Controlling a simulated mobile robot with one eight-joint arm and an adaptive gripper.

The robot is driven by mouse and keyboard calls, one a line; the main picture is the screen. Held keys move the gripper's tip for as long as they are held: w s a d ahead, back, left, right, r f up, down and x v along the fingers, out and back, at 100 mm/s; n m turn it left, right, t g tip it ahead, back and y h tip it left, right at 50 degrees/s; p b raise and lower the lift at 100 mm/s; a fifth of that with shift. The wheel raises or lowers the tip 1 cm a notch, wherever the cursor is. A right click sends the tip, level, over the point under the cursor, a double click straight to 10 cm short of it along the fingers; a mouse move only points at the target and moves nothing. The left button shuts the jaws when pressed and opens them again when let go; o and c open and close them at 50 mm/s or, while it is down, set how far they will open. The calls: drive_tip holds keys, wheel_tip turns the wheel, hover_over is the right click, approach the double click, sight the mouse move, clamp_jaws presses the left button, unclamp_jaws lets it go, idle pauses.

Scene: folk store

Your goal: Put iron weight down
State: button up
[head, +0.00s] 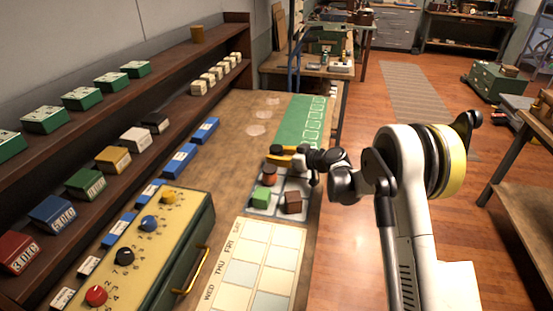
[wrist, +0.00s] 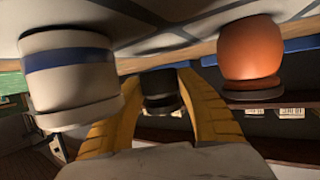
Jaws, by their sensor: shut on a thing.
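My gripper (head: 284,155) has yellow fingers and is over the far part of a pale tray (head: 282,208) with compartments, on the wooden counter. In the wrist view, which looks upside down, the fingers (wrist: 160,82) are shut on a small dark iron weight (wrist: 160,92). It is close to the tray surface; I cannot tell whether it touches. A white cylinder with a blue band (wrist: 70,75) stands beside one finger, and an orange rounded piece (wrist: 249,52) beside the other. In the head view the weight is hard to make out at the fingers.
The tray also holds a green block (head: 262,197) and a brown block (head: 292,203). A calendar board (head: 255,270) lies nearer, a yellow-topped knob box (head: 140,245) to the left, a green mat (head: 300,120) beyond. Shelves with number boxes (head: 113,160) line the left wall.

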drive_tip(key=shift+r, duration=0.15)
drive_tip(key=shift+f+b, duration=0.3)
drive_tip(key=shift+f, duration=0.2)
drive_tip(key=shift+s+f, duration=0.1)
drive_tip(key=o, duration=1.4)
drive_tip(key=shift+s, duration=0.1)
drive_tip(key=shift+c, duration=0.2)
